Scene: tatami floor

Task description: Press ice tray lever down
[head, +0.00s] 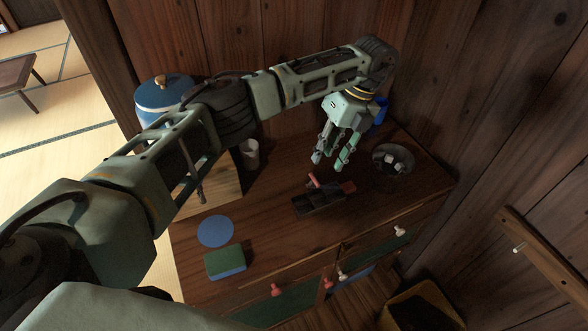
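The ice tray (318,204) is a dark, divided tray lying on the wooden cabinet top, near the middle of the head view. A pinkish-red lever (313,181) stands out at its back edge, appearing raised and tilted. A red block-like part (348,187) shows at the tray's right end. My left gripper (330,164) reaches in from above and behind. Its fingers point down, with a gap between them and nothing held. The fingertips look a little above and behind the lever, apart from it. My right gripper is not in view.
A dark bowl with pale cubes (393,161) stands right of the tray. A blue object (379,112) is behind my gripper. A grey cup (249,153), blue disc (215,231) and green-blue sponge (225,262) are left. A wooden wall (205,45) closes the back.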

